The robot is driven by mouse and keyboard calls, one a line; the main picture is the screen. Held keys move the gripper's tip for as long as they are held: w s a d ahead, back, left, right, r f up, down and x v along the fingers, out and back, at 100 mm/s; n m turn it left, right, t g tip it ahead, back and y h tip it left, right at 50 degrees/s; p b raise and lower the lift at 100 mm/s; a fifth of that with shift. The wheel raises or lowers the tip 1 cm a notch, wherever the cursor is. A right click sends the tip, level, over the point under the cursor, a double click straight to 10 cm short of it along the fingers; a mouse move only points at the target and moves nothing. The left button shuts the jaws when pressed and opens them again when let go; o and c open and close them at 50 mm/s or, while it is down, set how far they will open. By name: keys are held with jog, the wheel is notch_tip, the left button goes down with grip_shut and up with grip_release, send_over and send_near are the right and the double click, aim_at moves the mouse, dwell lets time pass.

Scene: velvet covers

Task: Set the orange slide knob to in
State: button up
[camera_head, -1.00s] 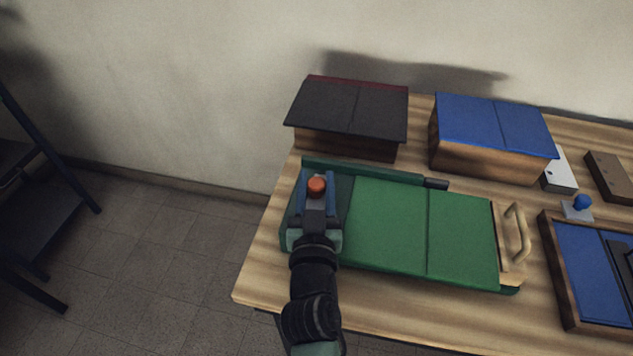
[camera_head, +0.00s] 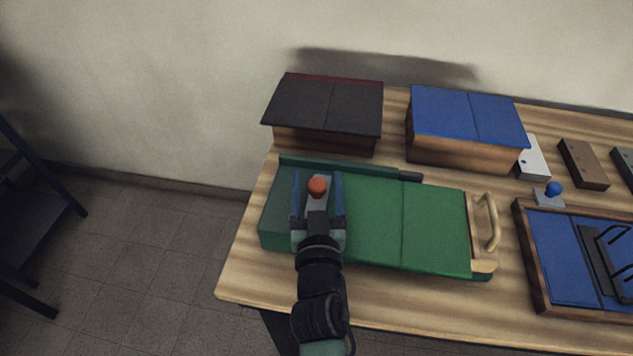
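The orange knob (camera_head: 317,187) is a small round knob on a pale grey base piece. It is over the left part of the green-covered box (camera_head: 365,215); I cannot tell whether its base touches the cover. My gripper (camera_head: 317,173) is open, with one blue finger on each side of the knob. A gap shows between each finger and the knob. My wrist hides the near part of the base piece and some of the box's front. No in or out marking can be made out.
A dark-covered box (camera_head: 325,105) and a blue-covered box (camera_head: 468,120) stand behind. A beige handle (camera_head: 490,222) is at the green box's right end. A blue knob (camera_head: 554,188) and a blue-lined tray (camera_head: 530,255) are to the right. The wooden table (camera_head: 245,270) is bare at front left.

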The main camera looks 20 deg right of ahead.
jog(key=b+v, duration=0.2)
jog(key=v, duration=1.1)
jog(key=shift+w, duration=0.1)
dwell(0.4)
